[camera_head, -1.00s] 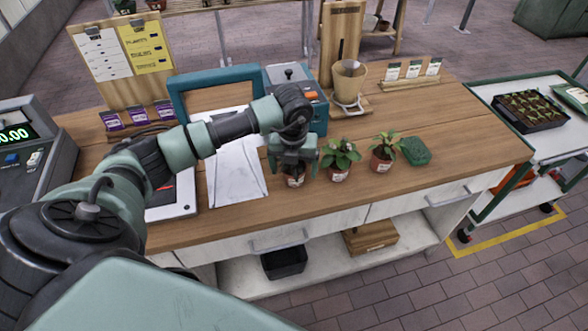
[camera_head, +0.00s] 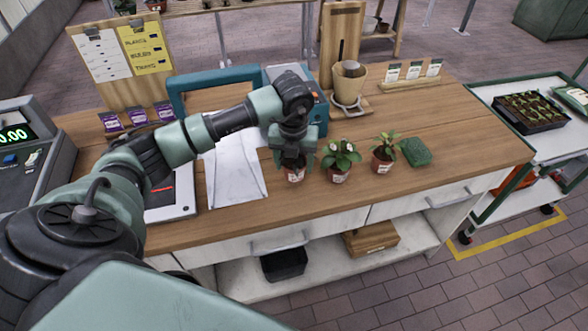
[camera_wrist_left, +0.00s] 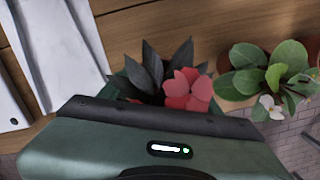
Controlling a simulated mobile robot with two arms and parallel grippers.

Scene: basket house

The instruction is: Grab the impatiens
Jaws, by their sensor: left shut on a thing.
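My left gripper (camera_head: 294,160) is shut on a small terracotta pot (camera_head: 295,174), the leftmost of three potted plants on the wooden counter. In the left wrist view, its plant has dark pointed leaves (camera_wrist_left: 160,72) and a coral-red flower (camera_wrist_left: 188,90), which fits an impatiens. The gripper body hides most of this pot in the wrist view. The pot is upright, seemingly at or just above the counter. A plant with white flowers (camera_head: 340,160) stands just right of it, also seen in the wrist view (camera_wrist_left: 268,80). A third leafy plant (camera_head: 383,154) stands further right. My right gripper is out of view.
The wooden counter (camera_head: 455,135) is clear at its right end. White paper (camera_head: 235,175) lies to the left.

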